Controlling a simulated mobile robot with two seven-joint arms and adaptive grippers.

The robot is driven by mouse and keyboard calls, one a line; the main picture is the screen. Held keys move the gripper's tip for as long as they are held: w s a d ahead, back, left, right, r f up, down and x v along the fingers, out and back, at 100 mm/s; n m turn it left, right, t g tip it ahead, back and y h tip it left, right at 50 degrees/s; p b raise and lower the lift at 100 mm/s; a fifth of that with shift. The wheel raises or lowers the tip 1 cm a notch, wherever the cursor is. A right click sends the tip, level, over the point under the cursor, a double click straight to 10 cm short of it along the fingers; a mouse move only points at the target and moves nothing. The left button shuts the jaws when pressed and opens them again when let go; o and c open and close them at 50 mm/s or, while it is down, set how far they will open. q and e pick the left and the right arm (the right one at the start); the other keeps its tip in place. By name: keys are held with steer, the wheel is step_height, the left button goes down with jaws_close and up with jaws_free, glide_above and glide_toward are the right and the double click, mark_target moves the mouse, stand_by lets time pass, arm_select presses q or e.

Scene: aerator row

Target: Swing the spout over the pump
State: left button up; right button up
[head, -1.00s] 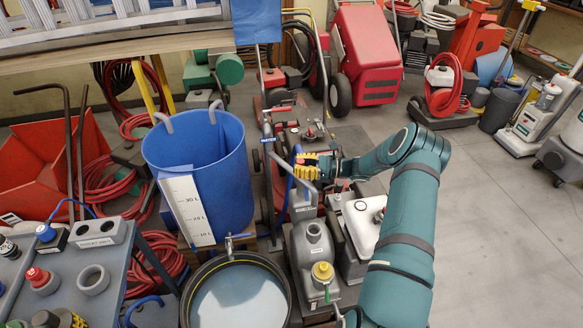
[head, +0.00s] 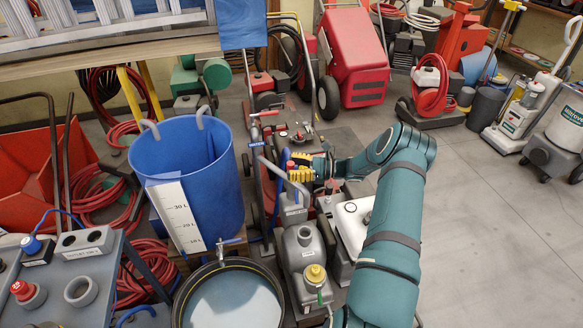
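A grey pump body (head: 304,247) with a yellow cap (head: 314,273) stands low in the middle of the head view. A grey bent pipe (head: 268,170), which looks like the spout, rises behind it with its bend to the left of my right gripper. My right gripper (head: 299,168) comes in from the right with yellow finger pads, close against the upright pipe and a small red part. Whether its fingers are closed on the pipe is too small to tell. My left gripper is out of view.
A blue tub (head: 205,185) with a litre scale stands left of the pipe. A round black-rimmed basin of water (head: 230,300) is in front. A grey bench (head: 50,285) is at lower left. Red machines stand behind; the floor at right (head: 480,230) is clear.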

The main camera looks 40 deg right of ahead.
steer(key=shift+w+a, duration=0.1)
steer(key=shift+a, duration=0.1)
steer(key=v, duration=1.2)
stand_by(0.4)
